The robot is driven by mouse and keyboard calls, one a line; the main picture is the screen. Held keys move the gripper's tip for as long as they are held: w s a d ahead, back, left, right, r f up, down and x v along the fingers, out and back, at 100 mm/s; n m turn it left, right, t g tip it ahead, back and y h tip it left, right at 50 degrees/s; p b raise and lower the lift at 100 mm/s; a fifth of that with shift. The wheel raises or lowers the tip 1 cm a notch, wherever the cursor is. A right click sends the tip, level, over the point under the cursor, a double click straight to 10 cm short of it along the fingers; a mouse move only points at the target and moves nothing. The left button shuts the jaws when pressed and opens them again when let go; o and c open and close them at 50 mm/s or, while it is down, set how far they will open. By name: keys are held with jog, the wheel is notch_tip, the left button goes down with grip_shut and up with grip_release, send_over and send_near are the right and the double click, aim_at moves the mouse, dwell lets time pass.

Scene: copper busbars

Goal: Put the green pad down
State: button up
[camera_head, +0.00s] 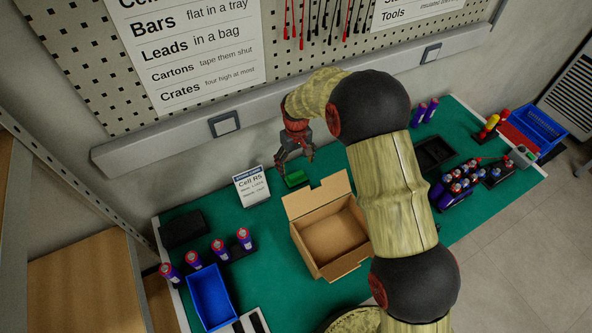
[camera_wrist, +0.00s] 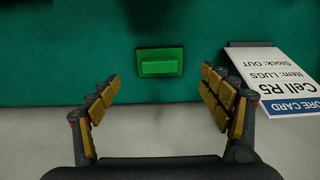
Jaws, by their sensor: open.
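The green pad (camera_head: 296,178) lies on the green bench mat, behind the open cardboard box and right of the Cell R5 card. In the wrist view the green pad (camera_wrist: 161,62) shows as a bright green block on a darker green base, ahead of the space between the fingers. My gripper (camera_head: 296,160) is just above the pad in the head view. In the wrist view my gripper (camera_wrist: 164,92) has its fingers wide apart with nothing between them. The pad is apart from both fingers.
The cardboard box (camera_head: 328,232) stands open in front of the pad. The Cell R5 card (camera_head: 252,187) stands to the left; it also shows in the wrist view (camera_wrist: 277,75). A blue bin (camera_head: 211,297) and several cylindrical cells (camera_head: 219,250) are at left. A black tray (camera_head: 433,153) is at right.

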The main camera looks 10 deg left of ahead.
aim_at(296, 174)
jog(key=s+d+r+m+t, duration=0.1)
jog(key=s+d+r, duration=0.3)
jog(key=r, duration=0.5)
jog(key=s+d+r+m+t, duration=0.1)
jog(key=s+d+r, duration=0.1)
jog(key=d+r, duration=0.65)
jog(key=s+d+r+m, duration=0.1)
jog(key=s+d+r, duration=0.25)
jog(key=r, duration=0.75)
jog(key=s+d+r+m+t, duration=0.1)
jog(key=s+d+r+m, duration=0.1)
jog(key=s+d, duration=0.4)
jog(key=s+d+r+m+t, duration=0.2)
jog(key=s+d, duration=0.5)
jog(key=s, duration=0.9)
jog(key=shift+d+r+t+p, duration=0.3)
jog(key=shift+r+p, duration=0.05)
jog(key=shift+r, duration=0.55)
jog(key=shift+o, duration=1)
jog(key=shift+c, duration=1)
